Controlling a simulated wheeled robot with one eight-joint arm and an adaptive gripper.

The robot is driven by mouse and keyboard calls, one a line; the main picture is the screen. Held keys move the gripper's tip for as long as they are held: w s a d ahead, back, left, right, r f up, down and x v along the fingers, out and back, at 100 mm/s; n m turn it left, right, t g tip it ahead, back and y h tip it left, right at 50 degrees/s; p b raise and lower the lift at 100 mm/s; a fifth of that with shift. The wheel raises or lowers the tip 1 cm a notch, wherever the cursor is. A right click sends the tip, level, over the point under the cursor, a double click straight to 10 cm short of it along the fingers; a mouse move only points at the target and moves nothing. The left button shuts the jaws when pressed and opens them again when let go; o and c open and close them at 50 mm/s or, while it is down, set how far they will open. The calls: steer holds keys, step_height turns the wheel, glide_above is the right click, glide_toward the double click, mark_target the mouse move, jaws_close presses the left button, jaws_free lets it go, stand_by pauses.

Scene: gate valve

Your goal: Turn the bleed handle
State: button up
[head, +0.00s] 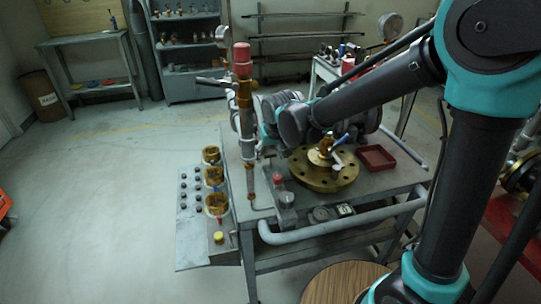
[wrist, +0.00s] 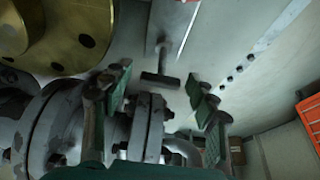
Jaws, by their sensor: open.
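A dark T-shaped handle (wrist: 160,79) shows in the wrist view, its crossbar in the gap between my fingertips; I cannot tell for sure that it is the bleed handle. My gripper (wrist: 158,84) is open, one green-padded finger on each side, with no contact visible. In the head view, my arm reaches in from the right over the bench, and my gripper's fingers cannot be made out among the pipework. A small blue lever (head: 340,140) stands on a brass flange (head: 325,176). The brass flange also shows at upper left in the wrist view (wrist: 65,22).
A grey flanged pipe body (wrist: 60,125) lies close to my left finger in the wrist view. In the head view, a red-capped upright (head: 242,62) stands on the bench. A red tray (head: 375,158) sits right of the brass flange.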

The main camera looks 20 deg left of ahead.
steer(key=shift+c, duration=0.4)
steer(key=c, duration=1.1)
steer(key=n+g+y, duration=0.1)
steer(key=n, duration=0.3)
steer(key=n+g+y, duration=0.1)
steer(key=n, duration=0.3)
steer(key=n+g, duration=0.2)
steer(key=n, duration=0.2)
steer(key=shift+n, duration=0.3)
steer(key=shift+n+g, duration=0.9)
steer(key=shift+n, duration=1.1)
